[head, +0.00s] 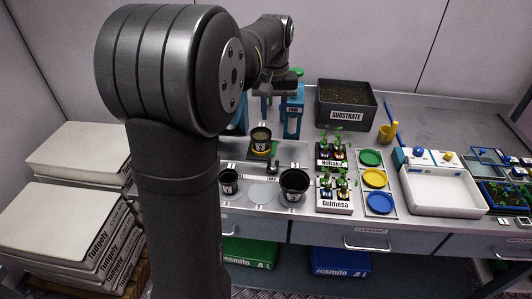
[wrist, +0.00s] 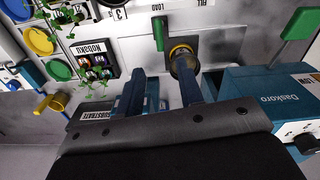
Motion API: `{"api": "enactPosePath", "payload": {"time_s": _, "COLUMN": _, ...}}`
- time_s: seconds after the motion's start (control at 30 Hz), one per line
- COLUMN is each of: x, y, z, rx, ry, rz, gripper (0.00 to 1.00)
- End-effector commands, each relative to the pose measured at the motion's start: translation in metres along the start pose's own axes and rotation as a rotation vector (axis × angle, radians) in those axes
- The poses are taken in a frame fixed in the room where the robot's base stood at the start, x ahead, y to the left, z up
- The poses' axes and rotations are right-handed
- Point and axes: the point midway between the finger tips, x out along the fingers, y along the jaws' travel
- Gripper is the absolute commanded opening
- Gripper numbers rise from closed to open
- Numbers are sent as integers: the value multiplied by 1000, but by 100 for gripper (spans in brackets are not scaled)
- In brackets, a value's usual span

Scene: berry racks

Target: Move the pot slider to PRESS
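The pot slider seems to be the yellow ring carrying a dark pot (head: 261,136), at the rear of a metal plate on the bench. It also shows in the wrist view as a soil-filled pot in a yellow ring (wrist: 182,50). A green upright handle (wrist: 159,34) stands beside it near the LOAD label. My gripper (wrist: 160,84) shows two dark blue fingers spread apart with nothing between them. The pot shows just beyond the right fingertip; I cannot tell if they touch. In the head view my arm hides most of the gripper. I cannot read a PRESS label.
A blue machine (wrist: 240,92) marked Daskoro stands right of my fingers in the wrist view, with a green-topped lever (wrist: 300,22). In the head view, the substrate bin (head: 346,101), black pots (head: 295,185), a plant tray (head: 334,203) and a white basin (head: 443,190) crowd the bench.

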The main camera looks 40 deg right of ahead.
Motion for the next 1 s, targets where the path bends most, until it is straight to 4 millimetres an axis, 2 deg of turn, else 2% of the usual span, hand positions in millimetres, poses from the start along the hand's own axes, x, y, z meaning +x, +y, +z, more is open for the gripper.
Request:
{"api": "enactPosePath", "payload": {"time_s": 0.17, "x": 13, "y": 2, "z": -1, "rx": -6, "ry": -18, "rz": -4, "gripper": 34}}
{"api": "enactPosePath", "payload": {"time_s": 0.27, "x": 27, "y": 2, "z": 0, "rx": -5, "ry": -19, "rz": -4, "gripper": 34}}
{"api": "enactPosePath", "payload": {"time_s": 0.8, "x": 142, "y": 1, "z": 2, "rx": -5, "ry": -18, "rz": -5, "gripper": 34}}
{"api": "enactPosePath", "payload": {"time_s": 1.0, "x": 168, "y": 1, "z": 2, "rx": -5, "ry": -16, "rz": -4, "gripper": 34}}
